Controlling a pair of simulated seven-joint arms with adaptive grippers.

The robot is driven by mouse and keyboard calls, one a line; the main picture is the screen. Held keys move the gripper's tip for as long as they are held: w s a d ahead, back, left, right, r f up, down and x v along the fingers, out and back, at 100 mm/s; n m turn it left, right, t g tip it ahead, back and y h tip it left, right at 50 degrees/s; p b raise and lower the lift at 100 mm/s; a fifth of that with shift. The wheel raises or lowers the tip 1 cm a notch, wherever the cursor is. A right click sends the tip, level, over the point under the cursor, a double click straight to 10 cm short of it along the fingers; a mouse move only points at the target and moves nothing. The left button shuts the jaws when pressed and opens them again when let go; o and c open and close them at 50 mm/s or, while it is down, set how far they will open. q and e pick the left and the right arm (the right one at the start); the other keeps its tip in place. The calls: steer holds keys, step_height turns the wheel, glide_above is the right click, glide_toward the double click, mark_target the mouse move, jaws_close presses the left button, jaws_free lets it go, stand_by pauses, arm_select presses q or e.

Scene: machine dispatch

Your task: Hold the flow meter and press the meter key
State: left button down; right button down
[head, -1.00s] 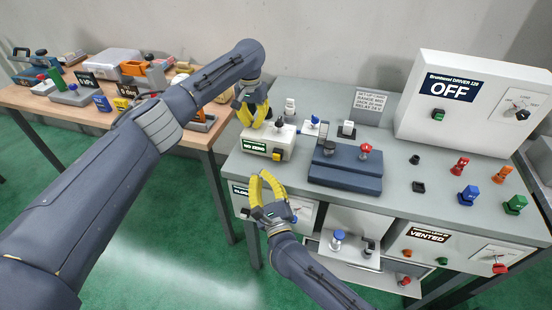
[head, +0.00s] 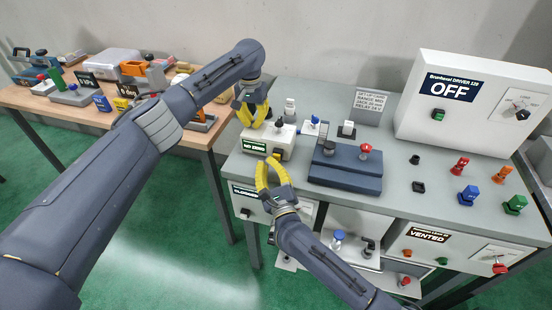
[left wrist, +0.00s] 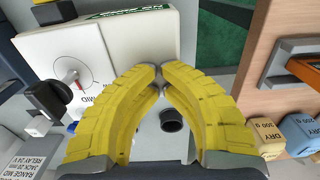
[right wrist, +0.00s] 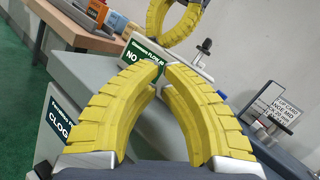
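The flow meter (head: 284,141) is a white box with a green "NO ZERO" label and a black knob, at the left end of the grey bench. My left gripper (head: 252,120) is above its left side. In the left wrist view the meter (left wrist: 120,45) lies just beyond the fingertips (left wrist: 160,70), which meet with nothing seen between them. My right gripper (head: 268,160) is in front of the meter's lower front, largely hiding the key in the head view. Its fingertips look closed and empty; contact is unclear.
A blue-grey fixture (head: 345,182) with a red knob stands right of the meter. A white driver box (head: 470,100) reading "OFF" is at the back right. Small coloured parts stand on the bench. A wooden table (head: 75,118) with other equipment is at the left.

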arm_select(q)
steer(key=shift+s+f, duration=0.15)
steer(key=shift+f, duration=0.2)
arm_select(e)
steer(key=shift+w, duration=0.2)
stand_by(0.9)
steer(key=shift+w+d, duration=0.1)
steer(key=shift+w, duration=0.15)
steer(key=shift+w, duration=0.1)
stand_by(0.5)
arm_select(q)
steer(key=shift+s+r, duration=0.1)
arm_select(e)
steer(key=shift+w+d+f, duration=0.1)
steer(key=shift+w+d, duration=0.35)
steer(key=shift+w, duration=0.1)
stand_by(0.6)
steer(key=shift+s, duration=0.1)
arm_select(q)
steer(key=shift+a, duration=0.1)
arm_select(e)
steer(key=shift+s+a+f, duration=0.2)
steer(key=shift+s, duration=0.25)
steer(key=shift+s+a+f, duration=0.15)
steer(key=shift+s, duration=0.3)
steer(key=shift+s+a, duration=0.1)
